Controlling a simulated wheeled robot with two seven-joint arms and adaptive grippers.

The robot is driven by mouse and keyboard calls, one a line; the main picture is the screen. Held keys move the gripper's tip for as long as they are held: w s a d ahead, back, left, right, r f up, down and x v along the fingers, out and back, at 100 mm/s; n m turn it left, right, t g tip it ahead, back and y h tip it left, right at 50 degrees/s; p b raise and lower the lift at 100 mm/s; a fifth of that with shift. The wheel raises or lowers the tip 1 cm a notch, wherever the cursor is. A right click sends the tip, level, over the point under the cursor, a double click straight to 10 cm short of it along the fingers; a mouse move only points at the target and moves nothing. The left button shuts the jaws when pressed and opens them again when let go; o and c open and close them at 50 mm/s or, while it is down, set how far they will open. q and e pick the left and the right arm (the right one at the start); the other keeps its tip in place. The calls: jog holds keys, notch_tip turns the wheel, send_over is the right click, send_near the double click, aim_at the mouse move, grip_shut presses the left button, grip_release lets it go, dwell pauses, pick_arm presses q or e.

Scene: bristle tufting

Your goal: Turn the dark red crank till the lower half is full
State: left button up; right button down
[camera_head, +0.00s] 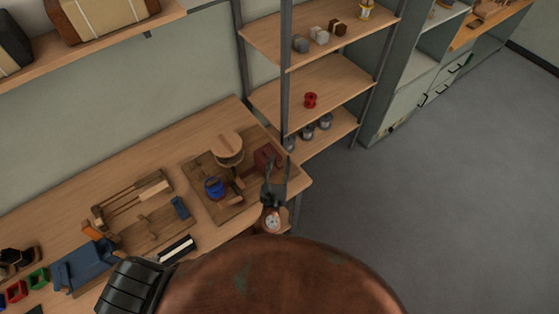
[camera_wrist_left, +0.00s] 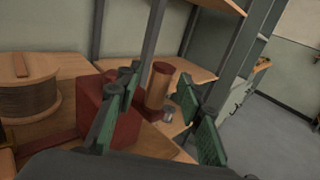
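A dark red block-shaped housing (camera_head: 266,157) stands on a wooden board near the right end of the workbench. It is large in the left wrist view (camera_wrist_left: 92,103). A wire spool with a wooden top (camera_head: 228,149) is left of the housing, also in the wrist view (camera_wrist_left: 30,92). The lower half cannot be made out.
A blue cup (camera_head: 214,187) sits on the board (camera_head: 232,212). Left of it are a wooden frame (camera_head: 130,205) and a blue tool (camera_head: 85,265). A shelf rack (camera_head: 310,85) with a dark post stands close behind the bench. Open floor (camera_head: 450,200) lies to the right.

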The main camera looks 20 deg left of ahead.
pick_arm(q)
jog(key=shift+w, duration=0.2)
grip_shut()
dwell(0.3)
dwell(0.3)
